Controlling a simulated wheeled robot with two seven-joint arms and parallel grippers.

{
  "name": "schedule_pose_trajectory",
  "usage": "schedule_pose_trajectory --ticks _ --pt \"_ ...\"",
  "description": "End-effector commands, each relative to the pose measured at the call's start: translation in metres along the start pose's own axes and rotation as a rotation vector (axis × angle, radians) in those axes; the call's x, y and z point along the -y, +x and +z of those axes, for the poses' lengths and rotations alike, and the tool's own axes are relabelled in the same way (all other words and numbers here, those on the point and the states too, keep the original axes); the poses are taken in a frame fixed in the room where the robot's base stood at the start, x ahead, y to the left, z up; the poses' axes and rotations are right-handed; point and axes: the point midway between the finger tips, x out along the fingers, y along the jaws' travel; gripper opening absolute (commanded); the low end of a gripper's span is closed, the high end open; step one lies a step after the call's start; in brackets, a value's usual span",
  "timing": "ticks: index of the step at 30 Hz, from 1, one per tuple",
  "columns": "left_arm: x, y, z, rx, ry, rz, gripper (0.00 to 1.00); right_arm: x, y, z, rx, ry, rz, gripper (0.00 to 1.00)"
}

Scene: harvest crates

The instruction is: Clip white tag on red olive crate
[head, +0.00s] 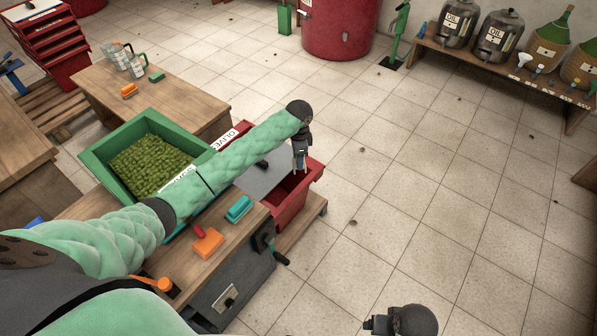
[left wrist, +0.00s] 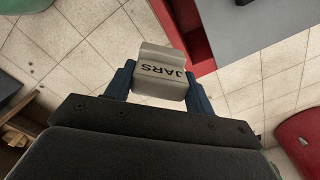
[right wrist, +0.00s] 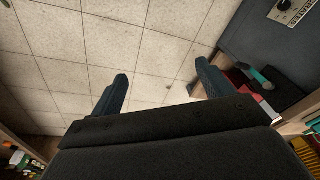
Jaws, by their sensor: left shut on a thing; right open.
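My left gripper (head: 300,158) is shut on a white tag (left wrist: 162,78). In the left wrist view the tag is a thick pale clip lettered JARS, pinched between both fingers (left wrist: 160,82). The red crate (head: 293,210) is partly hidden behind my left arm, with a grey panel (head: 262,180) across part of it. The gripper is above the crate's right end in the head view. The crate's red wall (left wrist: 186,28) also shows at the top of the left wrist view. My right gripper (right wrist: 163,87) is open and empty over bare floor.
A green crate (head: 99,162) full of olives stands left of my left arm. A wooden bench (head: 175,258) holds an orange block (head: 208,243) and a teal block (head: 239,208).

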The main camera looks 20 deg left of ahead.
Motion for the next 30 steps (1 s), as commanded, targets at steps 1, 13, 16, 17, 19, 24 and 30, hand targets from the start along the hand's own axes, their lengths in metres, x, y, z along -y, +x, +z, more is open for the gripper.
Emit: schedule_pose_trajectory --ticks 1,13,16,17,19,24,30 --pt "0.005 0.013 -0.002 0.000 0.060 0.004 0.32 0.000 -0.002 0.000 -0.001 0.000 -0.001 0.79" --pt "0.035 0.103 -0.006 -0.001 0.596 0.003 0.32 0.001 -0.017 0.002 0.001 0.000 -0.001 0.79" --pt "0.038 0.118 -0.006 -0.001 0.692 0.002 0.32 0.001 -0.020 0.003 0.005 0.000 -0.001 0.79" --pt "0.038 0.122 -0.005 0.000 0.715 0.002 0.32 0.001 -0.021 0.003 0.004 -0.001 -0.001 0.79" --pt "0.039 0.128 -0.005 0.000 0.759 0.001 0.32 0.000 -0.024 0.003 0.001 -0.001 0.000 0.79" --pt "0.040 0.135 -0.005 -0.001 0.807 0.000 0.32 0.000 -0.024 0.004 0.001 -0.002 0.001 0.79" --pt "0.040 0.135 -0.005 0.000 0.809 0.000 0.32 -0.001 -0.023 0.005 0.005 -0.003 0.002 0.79"
